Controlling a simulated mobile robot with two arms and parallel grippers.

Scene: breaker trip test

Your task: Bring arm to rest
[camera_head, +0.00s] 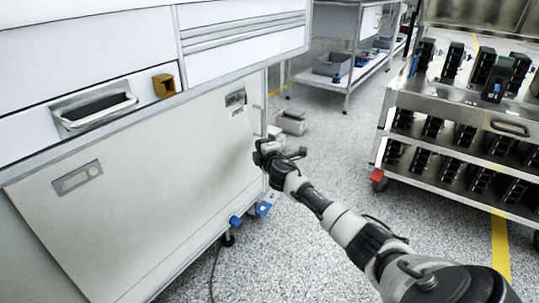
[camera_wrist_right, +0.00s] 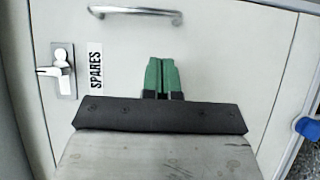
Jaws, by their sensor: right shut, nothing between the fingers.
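My right arm reaches in from the lower right of the head view, and its gripper (camera_head: 262,152) is beside the right end of the white cabinet. In the right wrist view the green fingertips of the right gripper (camera_wrist_right: 162,76) are together and empty. They point at a pale cabinet door (camera_wrist_right: 220,60) with a "SPARES" label (camera_wrist_right: 96,66). I cannot tell how far they are from it. My left gripper is not in view.
The white cabinet (camera_head: 140,190) fills the left side, with a drawer handle (camera_head: 95,122) above. A metal rack with several black devices (camera_head: 480,105) stands at the right. Grey boxes (camera_head: 290,124) lie on the floor behind the gripper. Open floor lies between cabinet and rack.

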